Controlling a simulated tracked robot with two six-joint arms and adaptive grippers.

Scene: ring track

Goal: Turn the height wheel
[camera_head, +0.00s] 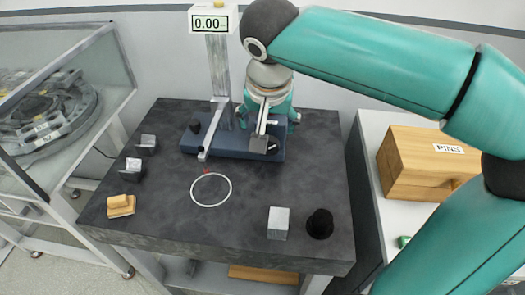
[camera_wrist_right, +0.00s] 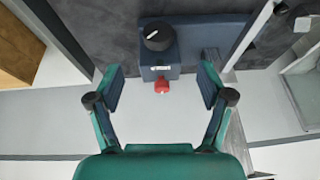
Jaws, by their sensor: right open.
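A height gauge stands at the back of the dark stone table, with a blue-grey base (camera_head: 232,143), a column and a display (camera_head: 212,22) reading 0.00. In the right wrist view, a black round wheel (camera_wrist_right: 157,35) with a white mark, likely the height wheel, sits on a labelled block at the base's end. A red knob (camera_wrist_right: 162,86) sticks out below that block. My right gripper (camera_wrist_right: 162,72) is open and empty, its fingers apart on either side of the block and knob. My left gripper is not in view.
The table (camera_head: 150,215) carries a grey cube (camera_head: 278,223), a black round piece (camera_head: 320,223), a wooden block (camera_head: 121,206) and two dark blocks at left. A white ring marks clear space. A wooden PINS box (camera_head: 410,160) stands at right.

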